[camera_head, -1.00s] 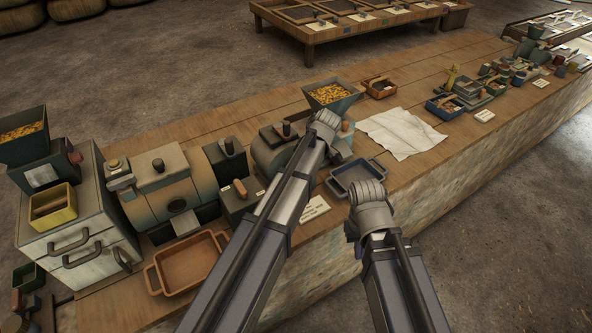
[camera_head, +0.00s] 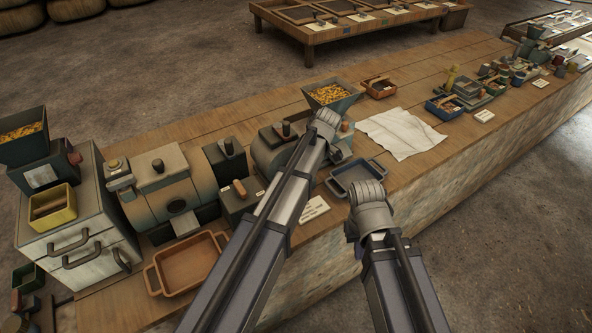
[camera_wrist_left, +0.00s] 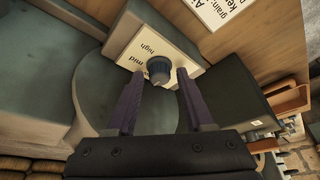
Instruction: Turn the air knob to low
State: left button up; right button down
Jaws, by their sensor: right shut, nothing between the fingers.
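My left gripper (camera_wrist_left: 154,72) is open, one purple finger on each side of the knob; contact cannot be told. In the head view my left arm hides the knob and left gripper beside the machine with a grain hopper (camera_head: 331,94). My right gripper (camera_head: 351,230) is mostly hidden by its wrist, empty and shut.
A blue-grey tray (camera_head: 374,167) lies close to both wrists. A white cloth (camera_head: 402,133) lies to the right. An orange-brown tray (camera_head: 163,278) and a drum machine (camera_head: 166,190) stand to the left. The bench's front edge runs below my right arm.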

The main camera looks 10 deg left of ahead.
pick_arm(q)
jog(key=shift+o, duration=0.4)
jog(key=p+v, duration=0.7)
jog(key=v, duration=0.1)
jog(key=shift+f, duration=0.1)
dwell(0.4)
jog(key=s+d+m+h, duration=0.1)
jog(key=s+d+m, duration=0.2)
jog(key=s+m, duration=0.8)
jog(key=s+d+f+m+h, duration=0.1)
jog(key=s+d+m, duration=0.3)
jog(key=s+m, duration=0.7)
jog(key=shift+s+d+f+h, duration=0.15)
jog(key=shift+s+f+h, duration=0.1)
jog(key=shift+s+h, duration=0.4)
